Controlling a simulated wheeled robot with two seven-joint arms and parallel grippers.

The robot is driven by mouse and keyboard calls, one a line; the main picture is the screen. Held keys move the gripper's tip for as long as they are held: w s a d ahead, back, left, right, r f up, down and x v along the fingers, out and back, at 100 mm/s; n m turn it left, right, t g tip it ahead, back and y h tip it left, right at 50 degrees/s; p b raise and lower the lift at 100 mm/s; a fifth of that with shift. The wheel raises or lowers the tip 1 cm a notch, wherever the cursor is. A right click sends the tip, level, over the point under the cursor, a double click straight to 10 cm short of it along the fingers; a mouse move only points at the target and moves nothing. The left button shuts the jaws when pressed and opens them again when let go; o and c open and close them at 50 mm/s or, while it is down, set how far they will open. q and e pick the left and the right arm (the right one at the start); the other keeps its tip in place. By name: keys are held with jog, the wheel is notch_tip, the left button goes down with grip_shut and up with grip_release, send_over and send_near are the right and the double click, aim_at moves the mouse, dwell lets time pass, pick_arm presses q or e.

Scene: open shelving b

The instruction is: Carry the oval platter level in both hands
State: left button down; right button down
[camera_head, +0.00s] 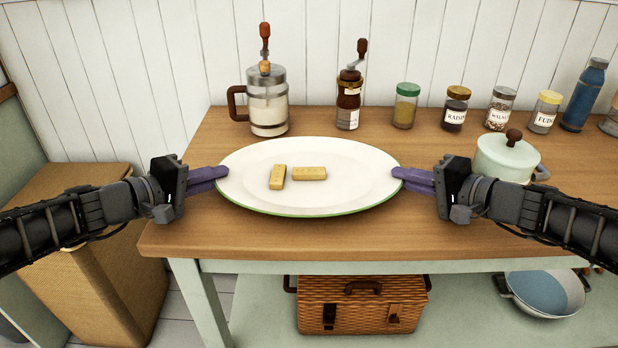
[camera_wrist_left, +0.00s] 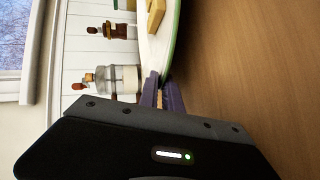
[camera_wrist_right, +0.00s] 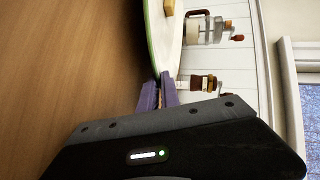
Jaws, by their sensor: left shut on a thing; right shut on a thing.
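The oval platter (camera_head: 310,195) is white with a green rim and looks about level in the head view. Two tan bars lie on it: one (camera_head: 277,177) points away from me and the other (camera_head: 309,173) lies crosswise. My left gripper (camera_head: 222,175) is shut on the platter's left end, and my right gripper (camera_head: 398,175) is shut on its right end. The platter's edge (camera_wrist_left: 169,40) is between the purple fingers in the left wrist view, and its other edge (camera_wrist_right: 153,40) in the right wrist view. Both wrist views show wooden surface beneath the platter.
Behind the platter stand a glass churn jar (camera_head: 268,105), a grinder (camera_head: 349,100) and several spice jars (camera_head: 406,107). A lidded pot (camera_head: 505,160) is close to my right gripper. The wooden counter (camera_head: 330,238) is bare in front. A wicker basket (camera_head: 360,305) and blue pan (camera_head: 543,290) sit below.

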dwell(0.4)
